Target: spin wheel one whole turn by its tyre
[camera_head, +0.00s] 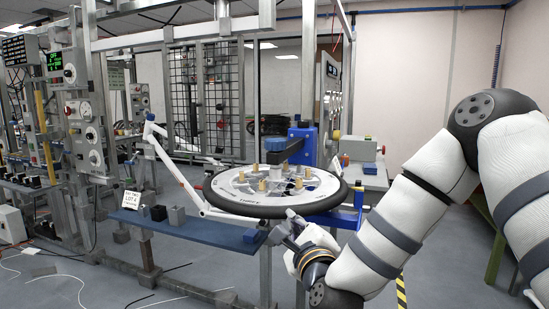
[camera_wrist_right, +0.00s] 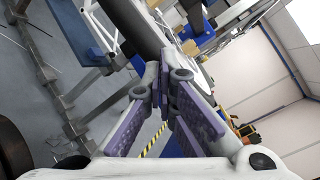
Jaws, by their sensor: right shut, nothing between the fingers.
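The wheel (camera_head: 240,190) lies nearly flat on a stand, a pale printed disc with several tan pegs on top. Its black tyre (camera_head: 262,210) runs round the rim and shows as a dark band in the right wrist view (camera_wrist_right: 138,24). My right gripper (camera_head: 286,228) is at the near edge of the tyre, just below and in front of it. In the right wrist view its purple-padded fingers (camera_wrist_right: 172,78) are shut with nothing between them. The tyre passes just beyond the fingertips; I cannot tell whether they touch. My left gripper is not in view.
A white bicycle-like frame (camera_head: 185,183) reaches left from the wheel. A blue clamp (camera_head: 303,146) stands behind the wheel. A blue bench rail (camera_head: 190,228) with small blocks and a sign (camera_head: 131,199) lies at left. Metal uprights and gauge panels crowd the left side.

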